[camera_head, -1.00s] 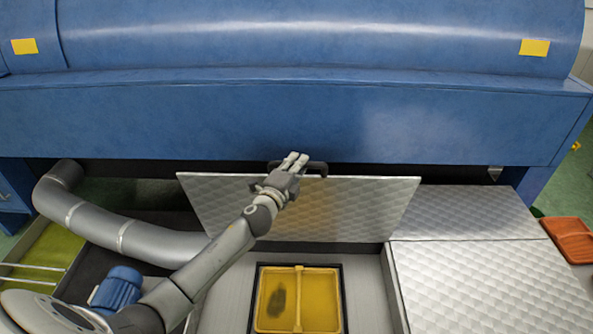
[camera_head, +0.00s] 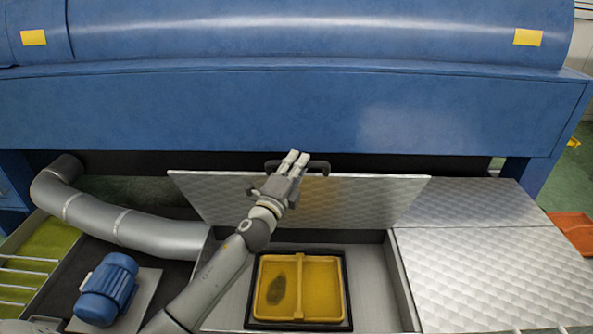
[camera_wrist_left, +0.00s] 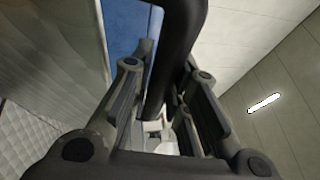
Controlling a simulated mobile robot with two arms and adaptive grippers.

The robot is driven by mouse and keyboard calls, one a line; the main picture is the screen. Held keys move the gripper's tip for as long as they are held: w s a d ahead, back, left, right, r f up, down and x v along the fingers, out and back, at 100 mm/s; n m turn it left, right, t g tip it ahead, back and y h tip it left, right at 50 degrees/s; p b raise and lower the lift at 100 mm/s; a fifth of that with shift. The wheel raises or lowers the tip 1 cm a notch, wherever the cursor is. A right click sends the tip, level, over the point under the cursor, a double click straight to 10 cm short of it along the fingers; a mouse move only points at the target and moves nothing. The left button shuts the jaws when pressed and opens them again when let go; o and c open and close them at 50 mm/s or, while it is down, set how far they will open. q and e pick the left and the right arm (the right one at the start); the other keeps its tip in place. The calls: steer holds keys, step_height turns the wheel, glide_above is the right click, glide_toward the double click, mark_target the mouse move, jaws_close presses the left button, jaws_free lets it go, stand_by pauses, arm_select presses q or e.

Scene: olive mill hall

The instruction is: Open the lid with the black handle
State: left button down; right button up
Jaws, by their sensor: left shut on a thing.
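The lid (camera_head: 350,198) is a patterned metal plate. It stands raised on edge along the far side of the floor opening, its face toward me. Its black handle (camera_head: 322,166) shows at the middle of the top edge. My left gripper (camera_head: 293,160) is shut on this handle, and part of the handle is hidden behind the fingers. In the left wrist view the black handle (camera_wrist_left: 180,45) passes between the fingers, with the metal lid at the left. My right gripper is not in view.
The opening in front of the lid holds a yellow tray (camera_head: 320,292) with a dark patch. A large blue machine (camera_head: 300,105) spans the back. A grey pipe (camera_head: 125,225) and blue motor (camera_head: 107,288) are at left. Flat metal plates (camera_head: 500,275) lie at right, near an orange tray (camera_head: 573,231).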

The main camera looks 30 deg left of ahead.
arm_select(q)
steer(key=shift+s+d+f+b, duration=0.15)
steer(key=shift+s+f+b, duration=0.1)
steer(key=shift+s, duration=0.1)
steer(key=shift+s+d+f+b, duration=0.1)
steer(key=shift+s+d+b, duration=0.05)
steer(key=shift+s+b, duration=0.15)
steer(key=c, duration=1.4)
jaws_free()
steer(key=shift+o, duration=0.2)
steer(key=s+f, duration=0.2)
steer(key=s, duration=0.9)
steer(key=shift+s+d+f, duration=0.25)
steer(key=shift+s+f, duration=0.05)
